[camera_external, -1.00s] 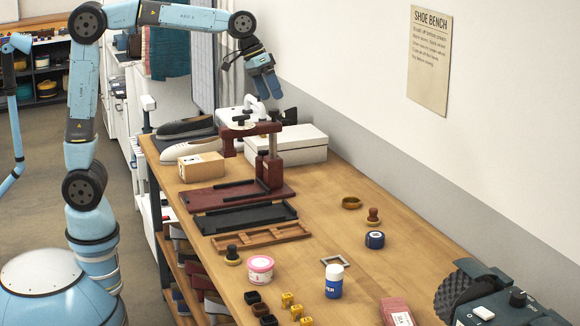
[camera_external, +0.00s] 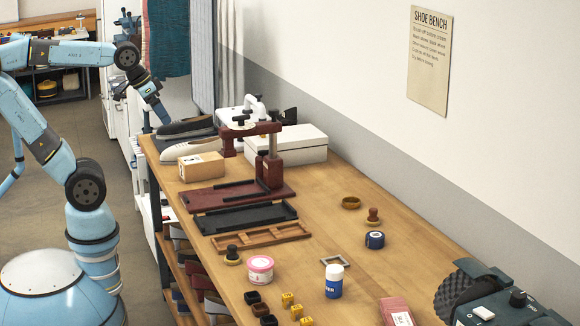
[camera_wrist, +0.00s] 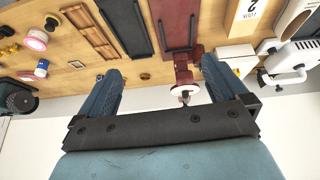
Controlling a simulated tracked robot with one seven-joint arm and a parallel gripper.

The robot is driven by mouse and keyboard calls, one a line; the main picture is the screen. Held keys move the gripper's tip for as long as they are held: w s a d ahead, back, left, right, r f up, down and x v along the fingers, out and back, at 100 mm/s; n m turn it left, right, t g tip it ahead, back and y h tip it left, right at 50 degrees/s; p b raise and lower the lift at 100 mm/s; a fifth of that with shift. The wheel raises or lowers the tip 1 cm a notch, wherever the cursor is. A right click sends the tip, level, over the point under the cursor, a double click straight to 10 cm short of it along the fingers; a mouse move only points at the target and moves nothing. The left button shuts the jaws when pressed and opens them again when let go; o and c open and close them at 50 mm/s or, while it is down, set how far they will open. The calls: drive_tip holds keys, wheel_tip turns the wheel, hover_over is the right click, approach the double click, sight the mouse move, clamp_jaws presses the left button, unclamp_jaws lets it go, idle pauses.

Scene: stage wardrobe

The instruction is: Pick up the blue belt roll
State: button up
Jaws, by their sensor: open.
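The blue belt roll (camera_external: 375,240) lies on the right part of the bench top, a small dark blue roll with a pale mark on its side. I cannot make it out in the wrist view. My gripper (camera_external: 161,117) is at the far left end of the bench, near the dark shoe and well away from the roll. In the wrist view my gripper (camera_wrist: 157,75) has its two blue fingers wide apart, with nothing between them.
A dark red press (camera_external: 270,160) rises mid-bench.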

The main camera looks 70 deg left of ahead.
drive_tip(key=s+f, duration=0.1)
drive_tip(key=s+a+f, duration=0.1)
drive_tip(key=shift+s, duration=0.4)
drive_tip(key=shift+c, duration=1.2)
